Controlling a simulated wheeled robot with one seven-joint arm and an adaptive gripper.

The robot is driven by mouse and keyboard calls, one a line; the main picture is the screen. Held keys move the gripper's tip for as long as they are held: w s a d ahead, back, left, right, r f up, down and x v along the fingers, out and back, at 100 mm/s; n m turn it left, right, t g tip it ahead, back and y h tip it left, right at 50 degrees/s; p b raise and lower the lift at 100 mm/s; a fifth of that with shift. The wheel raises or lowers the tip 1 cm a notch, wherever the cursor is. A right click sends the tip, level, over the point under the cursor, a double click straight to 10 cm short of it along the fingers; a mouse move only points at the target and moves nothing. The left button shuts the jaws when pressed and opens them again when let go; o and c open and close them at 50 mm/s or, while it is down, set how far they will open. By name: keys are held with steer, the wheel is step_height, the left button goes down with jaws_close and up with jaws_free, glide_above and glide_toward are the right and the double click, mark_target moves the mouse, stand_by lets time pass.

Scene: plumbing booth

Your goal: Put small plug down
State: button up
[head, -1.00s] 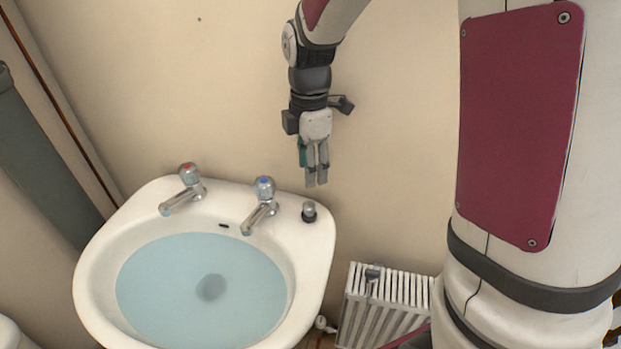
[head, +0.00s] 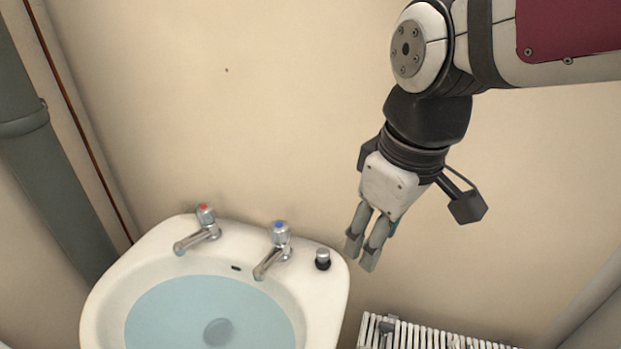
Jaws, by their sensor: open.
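The small plug (head: 322,259), with a black base and a metallic top, stands upright on the back right corner of the white sink (head: 331,282). It sits to the right of the blue-marked tap. My gripper (head: 360,254) points down, to the right of the plug and apart from it. Its fingers are open, with a narrow gap showing between them and nothing held.
The red-marked tap (head: 199,230) and the blue-marked tap (head: 273,250) rise from the sink's back edge. Water (head: 190,310) fills the basin, with a dark round spot under it. A white radiator (head: 430,334) is at the lower right. A grey pipe (head: 50,170) runs along the left.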

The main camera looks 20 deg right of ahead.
steer(key=s+m, duration=0.5)
steer(key=s, duration=0.2)
steer(key=shift+s+f+m+t, duration=0.15)
steer(key=shift+f+m+t, duration=0.15)
steer(key=shift+t, duration=0.1)
steer(key=shift+r, duration=0.1)
step_height(320, 180, up, 6)
steer(key=t+p, duration=0.1)
steer(key=p, duration=0.4)
